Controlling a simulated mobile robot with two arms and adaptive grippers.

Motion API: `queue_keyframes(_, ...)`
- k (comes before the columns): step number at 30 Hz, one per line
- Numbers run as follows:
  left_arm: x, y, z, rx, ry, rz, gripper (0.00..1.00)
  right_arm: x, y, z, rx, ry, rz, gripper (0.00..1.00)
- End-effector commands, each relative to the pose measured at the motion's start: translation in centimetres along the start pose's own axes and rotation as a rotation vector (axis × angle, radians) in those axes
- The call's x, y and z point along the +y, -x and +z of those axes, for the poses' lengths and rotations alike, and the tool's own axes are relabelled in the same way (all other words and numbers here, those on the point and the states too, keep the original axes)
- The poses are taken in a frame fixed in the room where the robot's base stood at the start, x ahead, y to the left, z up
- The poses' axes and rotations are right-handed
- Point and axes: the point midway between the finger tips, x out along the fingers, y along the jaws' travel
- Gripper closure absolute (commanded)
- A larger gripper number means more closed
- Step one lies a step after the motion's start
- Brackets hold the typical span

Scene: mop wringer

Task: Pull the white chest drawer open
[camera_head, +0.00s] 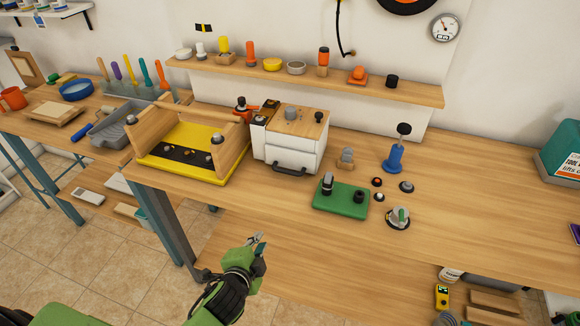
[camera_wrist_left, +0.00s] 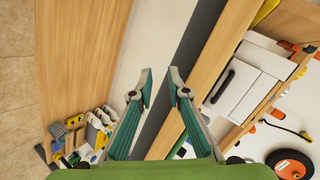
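The white chest (camera_head: 288,138) stands on the workbench, with a wooden top and white front. Its lower drawer (camera_head: 283,156) looks closed and has a dark bar handle (camera_head: 290,171) along its lower front. The white chest also shows at the right of the left wrist view (camera_wrist_left: 249,79), with its dark handle (camera_wrist_left: 222,87). My left gripper (camera_head: 257,241) is in front of the bench's front edge, below and to the left of the handle, apart from it. In the left wrist view its fingertips (camera_wrist_left: 162,80) are apart with nothing between them. My right gripper is not in view.
A yellow-based wooden tray (camera_head: 188,168) stands left of the chest. A green plate with dark knobs (camera_head: 340,202) lies to its right front. A lower shelf (camera_head: 300,265) lies under the bench. The bench top directly before the drawer is mostly clear.

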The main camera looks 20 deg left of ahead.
Motion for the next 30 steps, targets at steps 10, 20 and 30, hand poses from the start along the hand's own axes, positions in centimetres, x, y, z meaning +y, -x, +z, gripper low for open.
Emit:
queue_keyframes(10,-10.1,2.4,-6.7,0.135,-0.335,-0.259,0.84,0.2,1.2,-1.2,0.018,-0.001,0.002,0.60)
queue_keyframes(20,-11.2,0.2,-8.6,0.178,-0.437,-0.308,0.84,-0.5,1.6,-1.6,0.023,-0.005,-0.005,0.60)
queue_keyframes(30,-12.9,-6.2,-10.2,0.178,-0.434,-0.307,0.84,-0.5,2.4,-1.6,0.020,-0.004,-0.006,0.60)
